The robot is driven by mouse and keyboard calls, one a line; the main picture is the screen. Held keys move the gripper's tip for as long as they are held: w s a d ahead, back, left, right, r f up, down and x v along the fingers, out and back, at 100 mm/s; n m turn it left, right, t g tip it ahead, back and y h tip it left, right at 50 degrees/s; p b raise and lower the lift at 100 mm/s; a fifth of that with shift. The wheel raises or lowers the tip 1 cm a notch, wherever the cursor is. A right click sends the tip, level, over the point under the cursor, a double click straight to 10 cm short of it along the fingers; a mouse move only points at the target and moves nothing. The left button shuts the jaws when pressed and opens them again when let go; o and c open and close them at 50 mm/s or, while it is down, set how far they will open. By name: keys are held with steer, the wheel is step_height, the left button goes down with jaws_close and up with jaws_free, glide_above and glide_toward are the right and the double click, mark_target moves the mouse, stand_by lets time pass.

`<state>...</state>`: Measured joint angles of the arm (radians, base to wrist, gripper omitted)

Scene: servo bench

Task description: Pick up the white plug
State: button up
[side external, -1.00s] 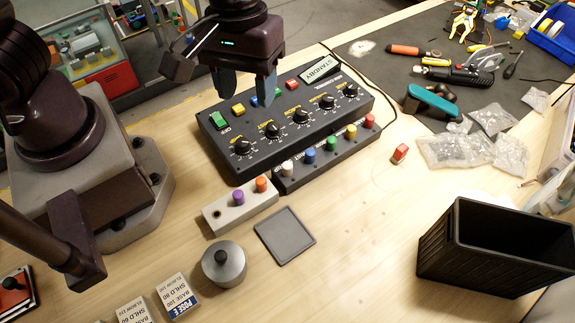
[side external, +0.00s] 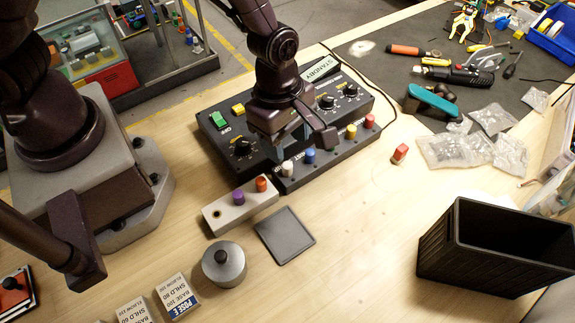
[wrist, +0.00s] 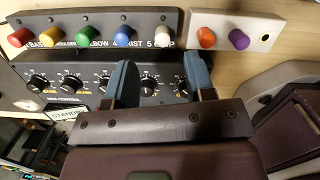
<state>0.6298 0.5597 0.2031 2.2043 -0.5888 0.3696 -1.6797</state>
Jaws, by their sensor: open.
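The white plug (side external: 287,168) stands in the left end of the plug strip at the front of the black control box. In the wrist view the white plug (wrist: 164,35) is at the right end of the row, just beyond my fingertips and right of the blue plug (wrist: 122,30). My gripper (wrist: 158,75) is open, with its two blue fingers apart and nothing between them. In the side view my gripper (side external: 290,145) is over the front of the control box, close behind the white plug. The arm hides part of the box and its knobs.
Blue (side external: 309,156), yellow (side external: 351,131) and red (side external: 369,121) plugs stand in the same strip. A pale block (side external: 226,213) with purple and orange plugs sits close by at the left. A grey square pad (side external: 285,235) and a black bin (side external: 432,255) lie in front and right.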

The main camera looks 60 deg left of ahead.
mark_target(287, 164)
steer(key=shift+d+f, duration=0.15)
steer(key=shift+f, duration=1.3)
steer(key=shift+d+f, duration=0.15)
steer(key=shift+f, duration=1.3)
jaws_close()
